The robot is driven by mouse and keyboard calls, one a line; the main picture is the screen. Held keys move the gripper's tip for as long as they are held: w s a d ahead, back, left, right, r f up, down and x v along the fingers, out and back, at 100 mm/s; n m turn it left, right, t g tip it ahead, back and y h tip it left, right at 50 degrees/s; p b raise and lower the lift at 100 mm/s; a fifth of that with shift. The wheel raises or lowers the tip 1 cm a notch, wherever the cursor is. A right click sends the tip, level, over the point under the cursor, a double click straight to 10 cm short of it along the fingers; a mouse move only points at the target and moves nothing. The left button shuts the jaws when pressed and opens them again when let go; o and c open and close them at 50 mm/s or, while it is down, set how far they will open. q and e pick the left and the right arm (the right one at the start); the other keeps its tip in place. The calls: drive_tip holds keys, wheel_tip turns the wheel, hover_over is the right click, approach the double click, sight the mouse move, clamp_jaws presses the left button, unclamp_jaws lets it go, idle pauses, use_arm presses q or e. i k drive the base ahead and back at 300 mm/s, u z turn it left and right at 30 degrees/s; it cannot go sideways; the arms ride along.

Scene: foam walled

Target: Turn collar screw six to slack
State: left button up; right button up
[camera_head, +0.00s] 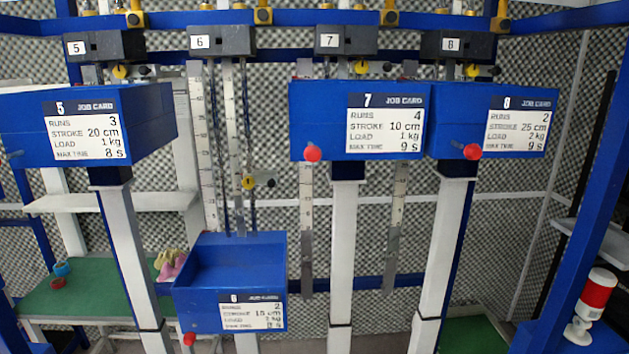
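Station six has a dark head block with a "6" plate (208,41) on the upper blue beam. Graduated scale strips (231,120) hang below it. A yellow collar screw (248,182) with a dark end to its right sits partway down these strips, well below the block. The blue bin six (230,258) hangs lower still, open-topped, with a job card reading 6 (252,312) and a red knob (189,339) at its lower left. The screw's tightness cannot be told. Neither of my grippers is in view.
Blue bins five (150,125), seven (325,95) and eight (480,95) hang higher, with yellow screws close under their blocks. A red-and-white beacon (592,300) is at right. A green-topped bench (95,290) is at left.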

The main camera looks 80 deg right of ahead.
sight(249, 182)
drive_tip(key=z, duration=2.25)
